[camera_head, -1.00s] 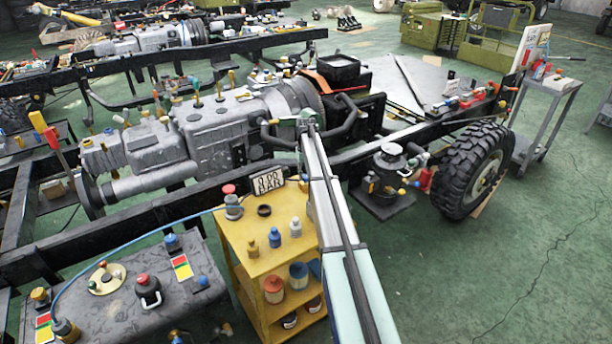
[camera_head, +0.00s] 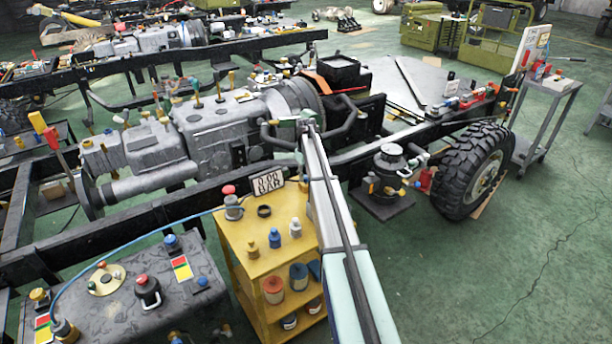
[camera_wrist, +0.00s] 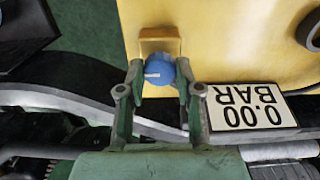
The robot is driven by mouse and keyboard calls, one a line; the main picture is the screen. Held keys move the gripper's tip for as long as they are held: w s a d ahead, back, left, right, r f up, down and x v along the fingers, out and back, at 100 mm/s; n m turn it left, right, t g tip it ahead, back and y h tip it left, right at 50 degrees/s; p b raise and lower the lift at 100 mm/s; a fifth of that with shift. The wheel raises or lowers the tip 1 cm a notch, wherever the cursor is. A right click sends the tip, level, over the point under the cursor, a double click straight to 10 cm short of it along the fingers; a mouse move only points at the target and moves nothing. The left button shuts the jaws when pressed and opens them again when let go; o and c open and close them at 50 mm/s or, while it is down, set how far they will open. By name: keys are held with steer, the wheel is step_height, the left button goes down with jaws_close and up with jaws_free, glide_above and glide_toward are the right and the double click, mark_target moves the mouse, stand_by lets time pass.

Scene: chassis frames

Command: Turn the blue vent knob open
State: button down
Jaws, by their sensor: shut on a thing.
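The blue vent knob (camera_wrist: 160,69) is round with a short white mark and sits against a tan block (camera_wrist: 160,38) at the yellow cart's edge. In the wrist view the white mark lies nearly level, left of the knob's centre. My gripper (camera_wrist: 159,75) has its two green fingers on either side of the knob, shut on it. A sign reading 0.00 BAR (camera_wrist: 247,106) appears upside down beside the right finger; it also stands on the cart in the head view (camera_head: 267,182). My arm hides the knob and gripper in the head view.
The yellow cart (camera_head: 236,240) carries small bottles, a black ring and a red-topped fitting (camera_head: 231,200). A dark chassis rail (camera_head: 130,220) runs close behind it. A grey bench (camera_head: 120,320) stands left. Open green floor lies right of my arm.

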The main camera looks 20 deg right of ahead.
mark_target(306, 177)
steer(key=c, duration=0.8)
jaws_free()
steer(key=shift+o, duration=0.2)
step_height(306, 177, up, 12)
